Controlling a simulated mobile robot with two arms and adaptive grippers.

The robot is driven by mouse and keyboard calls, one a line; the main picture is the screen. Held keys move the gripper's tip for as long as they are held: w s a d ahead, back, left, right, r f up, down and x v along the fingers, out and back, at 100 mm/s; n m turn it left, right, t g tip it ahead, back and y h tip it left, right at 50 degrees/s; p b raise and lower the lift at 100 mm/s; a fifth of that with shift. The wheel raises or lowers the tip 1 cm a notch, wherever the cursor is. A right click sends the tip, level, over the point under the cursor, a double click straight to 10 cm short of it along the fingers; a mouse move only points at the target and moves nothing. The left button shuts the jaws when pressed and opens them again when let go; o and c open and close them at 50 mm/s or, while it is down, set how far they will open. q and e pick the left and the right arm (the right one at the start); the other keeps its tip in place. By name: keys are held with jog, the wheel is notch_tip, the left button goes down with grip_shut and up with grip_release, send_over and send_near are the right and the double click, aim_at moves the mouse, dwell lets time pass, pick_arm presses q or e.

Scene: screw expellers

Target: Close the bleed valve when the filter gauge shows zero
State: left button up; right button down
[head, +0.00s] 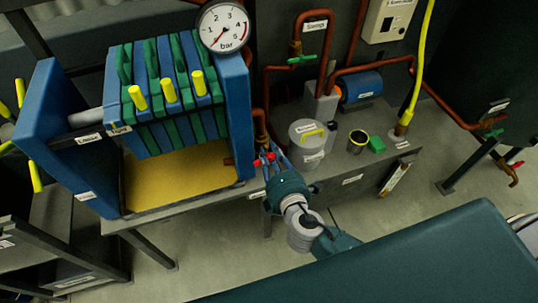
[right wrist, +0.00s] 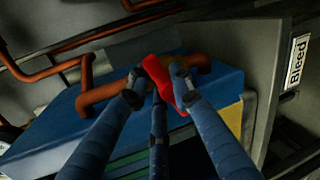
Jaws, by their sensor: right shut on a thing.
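The round filter gauge (head: 223,27) is white with a bar scale, on the blue end plate of the filter press. Its needle seems to point to the lower left, at the low end of the scale. The bleed valve's red handle (head: 263,159) is small and partly hidden by my right gripper (head: 268,157) in the head view. In the right wrist view the red handle (right wrist: 158,78) lies between the fingertips of my right gripper (right wrist: 157,87), which is shut on it. The handle sits by a copper pipe (right wrist: 92,95). My left gripper is out of view.
A "Bleed" label (right wrist: 297,61) is on the grey frame in the right wrist view. The filter press (head: 172,85) stands close to the left. A grey pot (head: 307,143) and a dark cup (head: 358,141) stand to the right. Copper pipes rise behind.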

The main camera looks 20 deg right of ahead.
jog(key=shift+d+f+m+b, duration=0.2)
jog(key=shift+d+m+b, duration=0.25)
jog(key=shift+m, duration=0.45)
jog(key=shift+d+f, duration=0.1)
jog(key=shift+f, duration=0.1)
jog(key=c, duration=1.6)
grip_release()
jog(key=shift+y, duration=0.4)
jog(key=shift+r, duration=0.15)
jog(key=v, duration=1.2)
jog(key=shift+o, duration=0.2)
